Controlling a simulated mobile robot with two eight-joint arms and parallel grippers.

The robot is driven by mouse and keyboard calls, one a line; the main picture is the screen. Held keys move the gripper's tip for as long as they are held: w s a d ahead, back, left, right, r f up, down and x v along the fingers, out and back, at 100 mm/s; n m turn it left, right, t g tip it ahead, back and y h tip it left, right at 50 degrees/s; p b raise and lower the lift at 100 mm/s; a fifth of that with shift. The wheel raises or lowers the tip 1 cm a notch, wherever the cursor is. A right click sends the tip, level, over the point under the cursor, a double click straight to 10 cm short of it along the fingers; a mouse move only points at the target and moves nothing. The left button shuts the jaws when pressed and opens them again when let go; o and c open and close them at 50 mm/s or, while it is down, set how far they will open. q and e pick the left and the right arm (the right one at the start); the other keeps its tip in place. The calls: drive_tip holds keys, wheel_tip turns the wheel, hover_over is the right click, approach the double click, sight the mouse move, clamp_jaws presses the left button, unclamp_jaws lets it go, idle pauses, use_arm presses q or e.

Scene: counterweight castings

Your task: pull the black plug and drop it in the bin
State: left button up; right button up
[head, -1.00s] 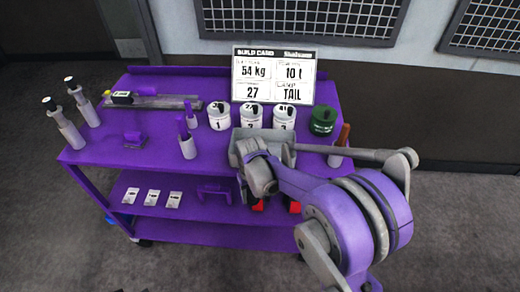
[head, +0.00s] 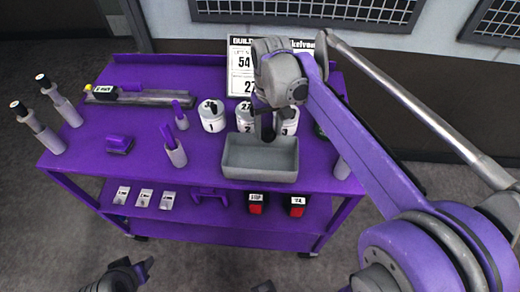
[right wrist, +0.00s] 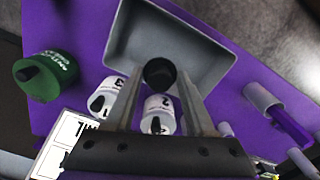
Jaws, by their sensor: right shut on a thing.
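My right gripper (head: 266,112) is shut on a black plug (head: 266,130), a dark round piece. It holds the plug in the air above the back part of the grey bin (head: 262,174). In the right wrist view the plug (right wrist: 159,73) sits between the two fingertips, with the bin (right wrist: 200,45) beyond it. The bin is an open-topped box at the cart's front edge, and its visible inside looks empty. A dark part of my left gripper (head: 140,272) shows at the bottom left, clear of the cart; its jaws are unclear.
White numbered canisters (head: 212,118) with black tops stand behind the bin, close under my right gripper. A green canister (right wrist: 42,78) is beside them. The build card (head: 238,75) stands at the back. Grey holders (head: 175,154) stand left of the bin.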

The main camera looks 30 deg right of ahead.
drive_tip(key=shift+s+a+f+b, duration=0.1)
drive_tip(key=shift+f+b, duration=0.9)
drive_tip(key=shift+f, duration=0.5)
drive_tip(key=shift+s+f+b, duration=0.1)
drive_tip(key=shift+f+b, duration=0.85)
drive_tip(key=shift+f, duration=0.5)
use_arm(q)
drive_tip(key=f, duration=0.1)
drive_tip(key=s+f, duration=0.1)
drive_tip(key=f, duration=0.2)
drive_tip(key=shift+s+a+f, duration=0.1)
drive_tip(key=shift+s+f, duration=0.2)
drive_tip(key=shift+f, duration=0.05)
use_arm(e)
drive_tip(key=o, duration=1.4)
use_arm(q)
drive_tip(key=shift+w+r+p, duration=0.2)
drive_tip(key=shift+r+p, duration=0.35)
drive_tip(key=shift+r, duration=0.05)
use_arm(e)
wheel_tip(320, 180, up, 11)
